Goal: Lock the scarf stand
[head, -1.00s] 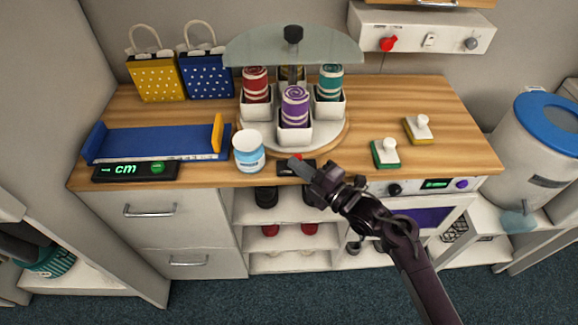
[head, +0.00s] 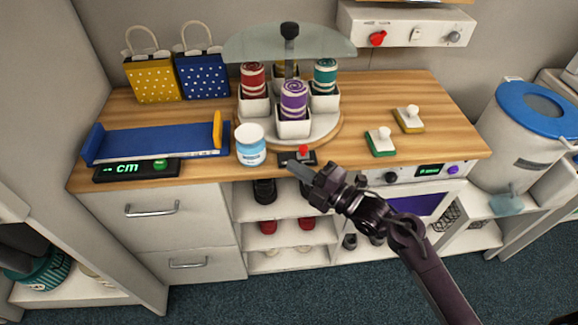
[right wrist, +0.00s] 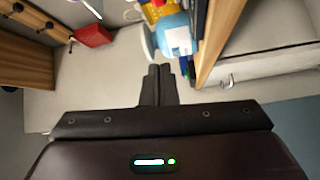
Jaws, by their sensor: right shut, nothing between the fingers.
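The scarf stand is a round wooden turntable (head: 334,134) with white cups holding rolled scarves: red (head: 253,76), purple (head: 293,98), teal (head: 325,74), and a yellowish one behind. A glass canopy (head: 255,45) with a black knob (head: 289,31) tops it. At the counter's front edge before the stand is a small black plate (head: 285,157) with a red knob (head: 303,150) toward its right. My right gripper (head: 293,165) is shut and empty, its tips at the plate's front, left of the red knob; contact is unclear. Its closed fingers show in the right wrist view (right wrist: 157,70). My left gripper is not in view.
A blue-and-white jar (head: 250,145) stands just left of the plate. A blue tray (head: 150,143) and a cm display (head: 135,170) lie further left. Green (head: 380,142) and yellow (head: 408,120) stamps stand right. Gift bags (head: 202,75) stand behind. Shelves are below.

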